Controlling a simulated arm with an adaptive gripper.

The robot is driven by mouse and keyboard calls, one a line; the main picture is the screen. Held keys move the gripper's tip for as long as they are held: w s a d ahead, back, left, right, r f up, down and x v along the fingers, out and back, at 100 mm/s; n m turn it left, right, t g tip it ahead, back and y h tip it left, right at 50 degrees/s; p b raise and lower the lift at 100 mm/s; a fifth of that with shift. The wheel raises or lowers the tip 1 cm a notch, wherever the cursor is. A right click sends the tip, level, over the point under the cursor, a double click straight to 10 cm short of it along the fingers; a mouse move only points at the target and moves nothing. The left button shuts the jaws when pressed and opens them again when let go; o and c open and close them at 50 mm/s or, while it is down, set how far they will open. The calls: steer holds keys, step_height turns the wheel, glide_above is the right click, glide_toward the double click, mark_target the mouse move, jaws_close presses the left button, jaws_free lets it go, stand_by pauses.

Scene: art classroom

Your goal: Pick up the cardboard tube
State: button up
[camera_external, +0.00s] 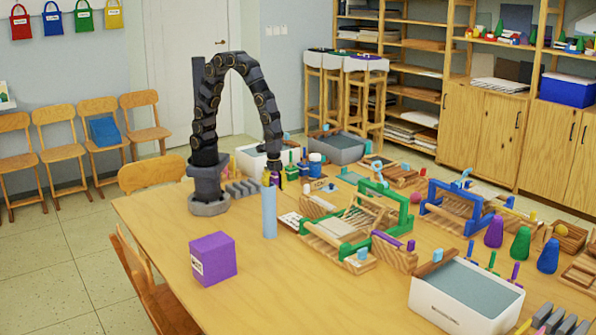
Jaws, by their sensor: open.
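A plain light blue cylinder (269,213), the one thing here that looks like the cardboard tube, stands upright on the wooden table. It is in front of my arm's base and to its right, with bare table on its left. My gripper (274,170) hangs pointing down at the end of the arched arm. In the picture it is just above and behind the tube's top, among small coloured bottles. It is open and apart from the tube. Its fingertips are small and dark, and hard to make out.
A purple box (212,259) stands front left of the tube. A green-framed wooden loom (372,212) and small blocks crowd its right. A white bin (466,297) is at the front right, a grey bin (338,148) behind. The front middle of the table (300,300) is clear.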

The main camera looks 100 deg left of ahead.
steer(key=shift+f, duration=0.9)
jaws_close()
steer(key=shift+r, duration=0.1)
